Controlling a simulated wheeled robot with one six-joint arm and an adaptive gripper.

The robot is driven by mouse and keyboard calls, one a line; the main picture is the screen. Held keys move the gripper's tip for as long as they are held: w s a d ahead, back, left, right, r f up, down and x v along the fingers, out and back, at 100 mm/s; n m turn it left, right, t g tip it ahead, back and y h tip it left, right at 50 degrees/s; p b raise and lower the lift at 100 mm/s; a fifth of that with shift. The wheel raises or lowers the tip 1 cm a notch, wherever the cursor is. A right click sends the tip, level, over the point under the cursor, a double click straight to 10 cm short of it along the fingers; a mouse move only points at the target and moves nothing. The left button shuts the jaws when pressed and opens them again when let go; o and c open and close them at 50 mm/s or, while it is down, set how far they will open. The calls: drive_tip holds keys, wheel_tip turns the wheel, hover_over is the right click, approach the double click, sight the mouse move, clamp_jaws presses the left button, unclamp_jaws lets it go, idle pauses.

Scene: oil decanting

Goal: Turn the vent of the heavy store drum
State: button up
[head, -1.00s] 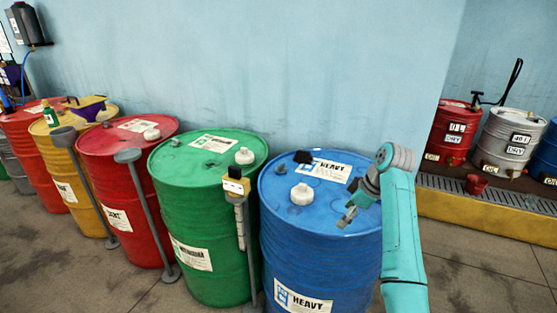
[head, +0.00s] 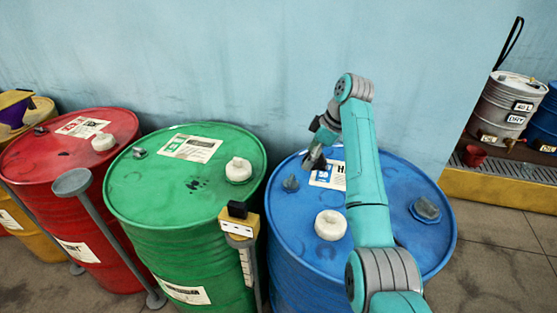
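The heavy store drum is the blue drum (head: 300,275), upright at centre right; its lid label shows only an "H" beside my arm. On its lid are a small grey fitting (head: 290,184) near the far left rim, a white cap (head: 330,225) towards the front, and a grey lump (head: 425,208) near the right rim. I cannot tell for certain which is the vent. My gripper (head: 311,163) points down over the far left part of the lid, just right of the small grey fitting, apparently apart from it. Its fingers are too small and edge-on to read.
A green drum (head: 180,240) stands close on the left, then a red drum (head: 70,155). A yellow box gauge (head: 238,223) stands before the green and blue drums. The wall is behind; a grated ledge (head: 510,190) lies right.

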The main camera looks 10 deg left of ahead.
sight(291, 178)
drive_tip(key=x, duration=0.7)
drive_tip(key=a+x, duration=0.1)
drive_tip(key=x, duration=0.3)
drive_tip(key=shift+w+r, duration=0.1)
drive_tip(key=shift+w, duration=0.25)
drive_tip(key=c, duration=1.2)
